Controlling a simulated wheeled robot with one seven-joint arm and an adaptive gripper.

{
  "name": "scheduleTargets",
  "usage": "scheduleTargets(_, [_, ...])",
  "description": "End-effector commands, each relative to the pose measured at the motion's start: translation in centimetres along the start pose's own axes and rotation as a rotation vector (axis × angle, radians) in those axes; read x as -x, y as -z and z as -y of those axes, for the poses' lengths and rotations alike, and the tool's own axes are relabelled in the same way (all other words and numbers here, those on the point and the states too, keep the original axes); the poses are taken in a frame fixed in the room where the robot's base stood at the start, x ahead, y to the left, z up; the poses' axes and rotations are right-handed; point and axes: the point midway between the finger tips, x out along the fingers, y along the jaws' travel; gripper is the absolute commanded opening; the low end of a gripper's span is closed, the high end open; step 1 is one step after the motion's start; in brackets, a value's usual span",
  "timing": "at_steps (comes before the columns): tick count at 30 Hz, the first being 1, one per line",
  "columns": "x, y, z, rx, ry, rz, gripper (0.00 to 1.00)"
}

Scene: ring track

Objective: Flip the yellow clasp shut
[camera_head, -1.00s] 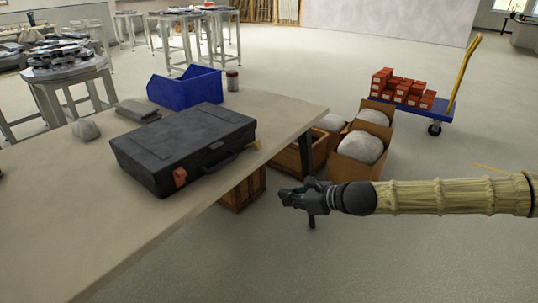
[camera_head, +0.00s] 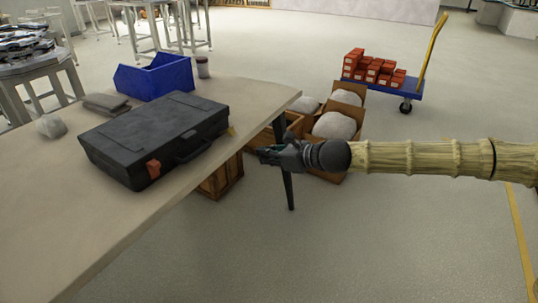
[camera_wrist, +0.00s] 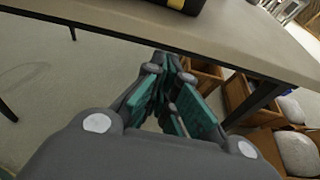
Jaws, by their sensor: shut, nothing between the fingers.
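A dark grey case (camera_head: 150,135) lies closed on the table. The yellow clasp (camera_head: 231,131) shows small at the right end of its front side, and seems to stick out. An orange-red clasp (camera_head: 153,168) sits near the front's left end. My gripper (camera_head: 264,154) is shut and empty, beyond the table edge, to the right of and a little below the yellow clasp in the picture, apart from it. In the wrist view my gripper (camera_wrist: 168,65) points toward the table edge; a yellow bit (camera_wrist: 176,4) of the case is cut off at the top.
The table (camera_head: 60,225) has its edge between my gripper and the case. A blue bin (camera_head: 155,78), a small jar (camera_head: 202,67) and a grey cloth-like item (camera_head: 106,103) stand behind the case. Boxes with pale sacks (camera_head: 335,127) stand on the floor beyond the gripper.

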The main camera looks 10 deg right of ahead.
Motion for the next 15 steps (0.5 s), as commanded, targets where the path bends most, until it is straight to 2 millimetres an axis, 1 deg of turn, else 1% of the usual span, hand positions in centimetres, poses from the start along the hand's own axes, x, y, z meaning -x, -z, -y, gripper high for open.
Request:
scheduleTargets(1, [-0.9,0.1,-0.1,0.0,-0.002,0.0,0.0])
scheduleTargets(3, [-2.0,0.2,-0.1,-0.001,-0.003,-0.001,0.0])
scheduleTargets(9, [-4.7,0.1,-0.1,0.0,-0.002,0.0,0.0])
scheduleTargets(15, [-7.0,0.1,-0.1,0.0,-0.002,0.0,0.0])
